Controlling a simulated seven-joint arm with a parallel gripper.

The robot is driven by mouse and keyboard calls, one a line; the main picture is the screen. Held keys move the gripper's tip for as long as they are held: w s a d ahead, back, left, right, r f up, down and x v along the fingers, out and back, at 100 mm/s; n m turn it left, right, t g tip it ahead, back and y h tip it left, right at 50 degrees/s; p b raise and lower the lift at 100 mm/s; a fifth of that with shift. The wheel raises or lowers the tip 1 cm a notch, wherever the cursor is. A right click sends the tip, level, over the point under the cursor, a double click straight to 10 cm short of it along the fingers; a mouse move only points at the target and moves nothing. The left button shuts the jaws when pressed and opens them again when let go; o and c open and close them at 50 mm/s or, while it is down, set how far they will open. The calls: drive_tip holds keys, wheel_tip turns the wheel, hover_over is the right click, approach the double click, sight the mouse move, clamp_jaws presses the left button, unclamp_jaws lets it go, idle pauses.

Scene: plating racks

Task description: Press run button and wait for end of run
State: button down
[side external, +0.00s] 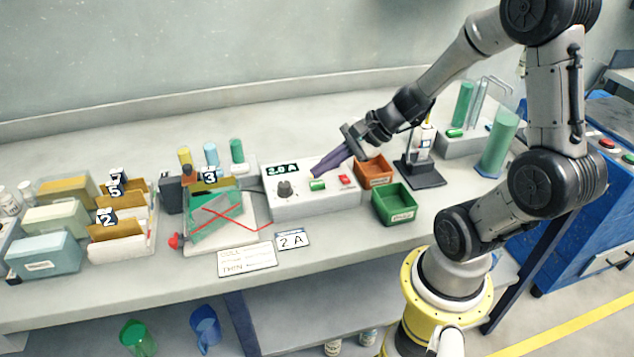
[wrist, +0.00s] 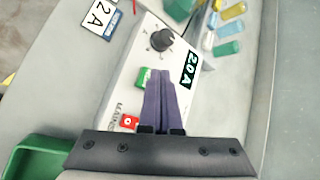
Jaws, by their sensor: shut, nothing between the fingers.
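In the wrist view the fingertips (wrist: 165,73) lie beside the green button (wrist: 143,78) and partly cover the panel. I cannot tell whether they touch it. The red button (wrist: 130,122) shows left of the fingers.
A tank (side external: 214,217) with green contents and red wires stands left of the box. A card (side external: 292,240) reading "2 A" lies in front. An orange bin (side external: 375,171) and a green bin (side external: 396,203) stand right. A dark stand (side external: 420,174) is behind them.

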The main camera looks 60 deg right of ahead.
sight(323, 182)
drive_tip(key=shift+r, duration=0.15)
drive_tip(key=shift+r, duration=2.45)
